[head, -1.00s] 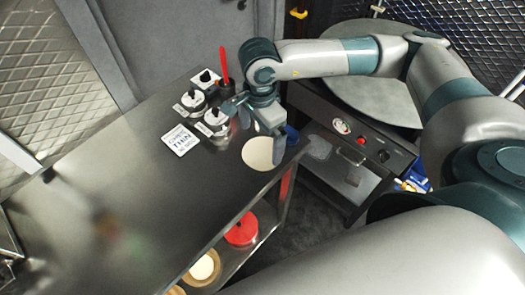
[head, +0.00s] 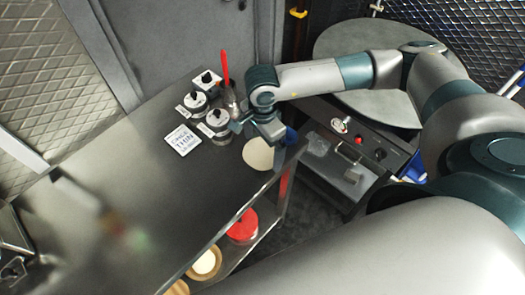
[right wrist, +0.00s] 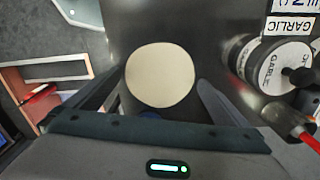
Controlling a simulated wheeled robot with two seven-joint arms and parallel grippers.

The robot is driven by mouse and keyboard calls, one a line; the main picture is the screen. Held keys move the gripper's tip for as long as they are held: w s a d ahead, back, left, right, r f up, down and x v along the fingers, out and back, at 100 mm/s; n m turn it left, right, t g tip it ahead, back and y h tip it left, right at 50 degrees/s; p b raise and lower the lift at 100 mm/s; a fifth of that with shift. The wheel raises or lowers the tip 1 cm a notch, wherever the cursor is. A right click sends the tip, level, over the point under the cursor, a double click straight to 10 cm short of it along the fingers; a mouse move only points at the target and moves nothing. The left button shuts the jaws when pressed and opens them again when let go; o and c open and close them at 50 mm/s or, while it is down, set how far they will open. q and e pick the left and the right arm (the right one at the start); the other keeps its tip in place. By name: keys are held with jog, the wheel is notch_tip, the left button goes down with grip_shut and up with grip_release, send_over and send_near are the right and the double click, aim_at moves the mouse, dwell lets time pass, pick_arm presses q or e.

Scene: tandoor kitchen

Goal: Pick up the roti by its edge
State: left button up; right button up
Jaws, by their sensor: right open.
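The roti (head: 258,154) is a pale round disc lying flat on the dark steel table (head: 120,190), close to its right edge. In the right wrist view the whole roti (right wrist: 160,76) shows ahead of my gripper. My right gripper (head: 256,131) is at the far side of the roti in the head view and covers a small part of it. In the right wrist view my right gripper's fingers (right wrist: 158,100) are spread apart, with nothing held between them. I cannot tell the exact height of the fingers above the table. My left gripper is not in view.
Several lidded jars (head: 216,124) stand left of my right gripper, one labelled garlic in the right wrist view (right wrist: 262,64). A white sign (head: 183,140) lies beside them. A red-handled tool (head: 225,68) stands behind. A round grey surface (head: 345,45) is at back right.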

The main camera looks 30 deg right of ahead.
aim_at(265, 152)
dwell(0.5)
jog(key=c, duration=0.4)
jog(key=shift+r, duration=0.15)
jog(key=r+b, duration=0.1)
jog(key=r, duration=0.1)
jog(key=r+b, duration=0.1)
jog(key=b, duration=0.1)
jog(key=shift+s+d+r, duration=0.15)
jog(key=shift+d+r, duration=0.25)
jog(key=s+d+r+b, duration=0.5)
jog(key=d+r, duration=0.2)
jog(key=d, duration=0.2)
jog(key=shift+s+d, duration=0.15)
jog(key=shift+s, duration=0.25)
